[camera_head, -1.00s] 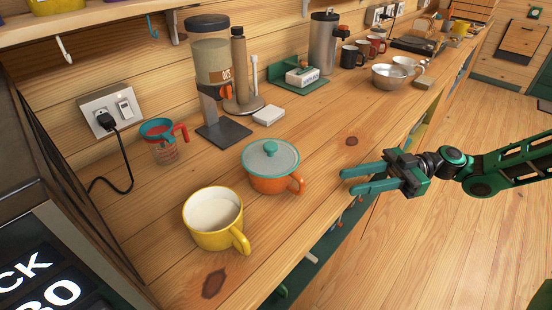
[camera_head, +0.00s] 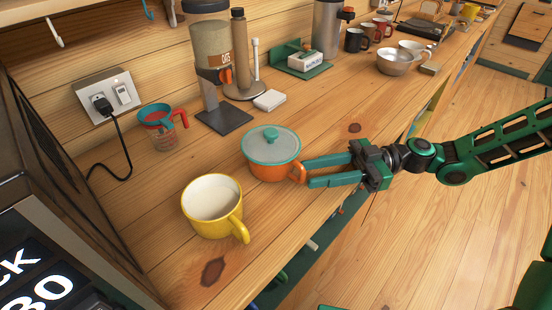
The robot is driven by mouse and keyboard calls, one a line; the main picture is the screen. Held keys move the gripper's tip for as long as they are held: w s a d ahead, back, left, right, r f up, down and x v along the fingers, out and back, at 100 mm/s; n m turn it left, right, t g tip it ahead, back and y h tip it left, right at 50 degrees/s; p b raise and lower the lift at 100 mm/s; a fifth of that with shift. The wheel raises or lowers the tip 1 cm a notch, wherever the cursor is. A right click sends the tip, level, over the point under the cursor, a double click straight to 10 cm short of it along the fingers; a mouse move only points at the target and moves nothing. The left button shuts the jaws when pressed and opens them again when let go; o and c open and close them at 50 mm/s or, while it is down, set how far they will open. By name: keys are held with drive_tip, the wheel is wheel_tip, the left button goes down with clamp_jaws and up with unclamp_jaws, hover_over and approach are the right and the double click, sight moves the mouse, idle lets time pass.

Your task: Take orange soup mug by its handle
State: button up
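The orange soup mug (camera_head: 262,170) stands on the wooden counter with a grey-and-teal lid (camera_head: 270,143) on top. Its orange handle (camera_head: 297,174) points right, toward my gripper. My gripper (camera_head: 306,173) reaches in from the right, with its two green fingers apart and their tips at the handle. The handle appears to be between or just at the fingertips; I cannot tell whether they touch it.
A yellow mug (camera_head: 208,208) stands close at the front left. A red-and-teal measuring cup (camera_head: 161,130) and a grinder-like dispenser (camera_head: 212,60) stand behind. The counter (camera_head: 345,143) behind my gripper is clear.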

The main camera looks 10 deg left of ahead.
drive_tip(key=shift+s+a, duration=0.2)
drive_tip(key=shift+a, duration=0.15)
clamp_jaws()
idle(1.2)
